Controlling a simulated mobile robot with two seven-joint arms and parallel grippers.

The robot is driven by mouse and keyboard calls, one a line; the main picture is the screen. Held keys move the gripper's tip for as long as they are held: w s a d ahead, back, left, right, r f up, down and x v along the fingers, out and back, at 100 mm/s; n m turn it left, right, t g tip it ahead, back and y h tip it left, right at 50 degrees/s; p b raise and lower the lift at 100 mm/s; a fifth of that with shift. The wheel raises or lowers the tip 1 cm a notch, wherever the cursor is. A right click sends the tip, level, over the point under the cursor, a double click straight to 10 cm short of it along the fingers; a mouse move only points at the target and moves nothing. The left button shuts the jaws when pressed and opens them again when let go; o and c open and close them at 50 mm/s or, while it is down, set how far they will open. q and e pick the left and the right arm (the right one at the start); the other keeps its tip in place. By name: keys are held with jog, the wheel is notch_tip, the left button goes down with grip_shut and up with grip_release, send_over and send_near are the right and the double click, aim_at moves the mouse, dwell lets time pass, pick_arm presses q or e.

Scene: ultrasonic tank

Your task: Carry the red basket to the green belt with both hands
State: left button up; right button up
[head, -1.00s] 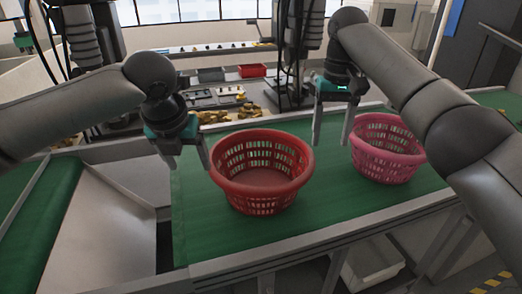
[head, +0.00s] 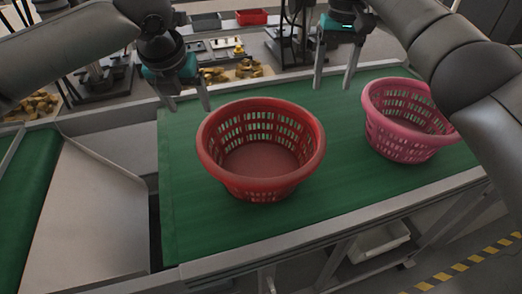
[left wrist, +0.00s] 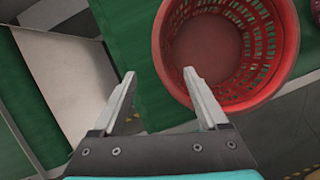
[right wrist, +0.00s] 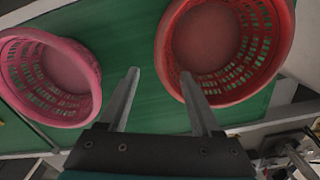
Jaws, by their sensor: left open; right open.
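The red basket (head: 261,189) stands upright and empty on the green belt (head: 190,225) in the head view. My left gripper (head: 190,106) is open and empty, above the belt at the basket's upper left. In the left wrist view, the red basket (left wrist: 183,72) lies beyond the right fingertip of the left gripper (left wrist: 162,78). My right gripper (head: 332,84) is open and empty, behind and right of the red basket, between it and the pink basket. In the right wrist view, the red basket (right wrist: 168,55) is near the right finger of the right gripper (right wrist: 160,74).
A pink basket (head: 385,140) stands on the same belt to the right; it also shows in the right wrist view (right wrist: 93,70). A metal chute (head: 85,215) and another green belt (head: 25,190) are at the left. A red bin (head: 251,17) is at the back.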

aim_at(202, 132)
pick_arm(q)
jog(key=x, duration=1.4)
jog(key=shift+w+f, duration=0.1)
jog(key=shift+f, duration=0.3)
pick_arm(e)
notch_tip(202, 132, down, 15)
jog(key=shift+r, duration=0.1)
pick_arm(q)
jog(key=c, duration=1)
pick_arm(e)
jog(key=c, duration=1)
pick_arm(q)
grip_shut()
pick_arm(e)
grip_shut()
pick_arm(q)
jog(key=shift+a, duration=0.1)
